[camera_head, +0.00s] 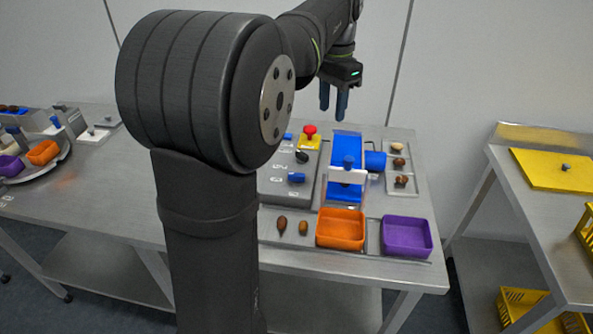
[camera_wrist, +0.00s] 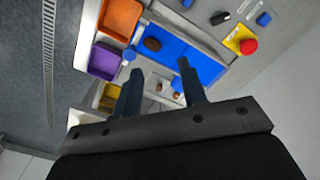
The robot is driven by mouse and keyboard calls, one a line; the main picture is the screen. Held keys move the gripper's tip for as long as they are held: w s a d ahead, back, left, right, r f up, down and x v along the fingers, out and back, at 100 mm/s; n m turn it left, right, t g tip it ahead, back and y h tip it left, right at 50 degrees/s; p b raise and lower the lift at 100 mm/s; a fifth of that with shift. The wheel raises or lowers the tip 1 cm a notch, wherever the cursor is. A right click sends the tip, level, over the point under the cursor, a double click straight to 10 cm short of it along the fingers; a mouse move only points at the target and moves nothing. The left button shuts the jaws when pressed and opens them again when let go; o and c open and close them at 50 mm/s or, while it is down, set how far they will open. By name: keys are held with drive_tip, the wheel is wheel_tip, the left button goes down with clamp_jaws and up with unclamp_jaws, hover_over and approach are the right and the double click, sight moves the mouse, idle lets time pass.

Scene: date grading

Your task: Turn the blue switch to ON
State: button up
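Two blue knobs sit on the grey control panel (camera_head: 275,193). One blue knob (camera_head: 296,178) is near its front, and the other blue knob (camera_head: 288,136) is at the back beside the red button. In the wrist view they show as a front blue knob (camera_wrist: 188,3) and a back blue knob (camera_wrist: 264,19). A black knob (camera_head: 302,156) lies between them. The label lettering and the knobs' settings are too small to read. My gripper (camera_head: 333,117) is open and empty, pointing down high above the table's back; its fingers also show in the wrist view (camera_wrist: 159,66).
A red button (camera_head: 310,130) on a yellow base stands near the back knob. A blue belt (camera_head: 346,142) runs right of the panel, with a dark date (camera_wrist: 152,44) on it. An orange bin (camera_head: 341,230) and a purple bin (camera_head: 407,236) stand in front. My arm hides the panel's left side.

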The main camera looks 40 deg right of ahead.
sight(297, 174)
drive_tip(key=w+a+f+m, duration=0.4)
drive_tip(key=w+f+m, duration=0.2)
drive_tip(key=w+m, duration=0.25)
drive_tip(key=shift+m, duration=0.25)
drive_tip(key=f, duration=1.7)
drive_tip(key=shift+s+d+f, duration=0.1)
drive_tip(key=shift+d+f, duration=0.05)
drive_tip(key=shift+d, duration=0.05)
clamp_jaws()
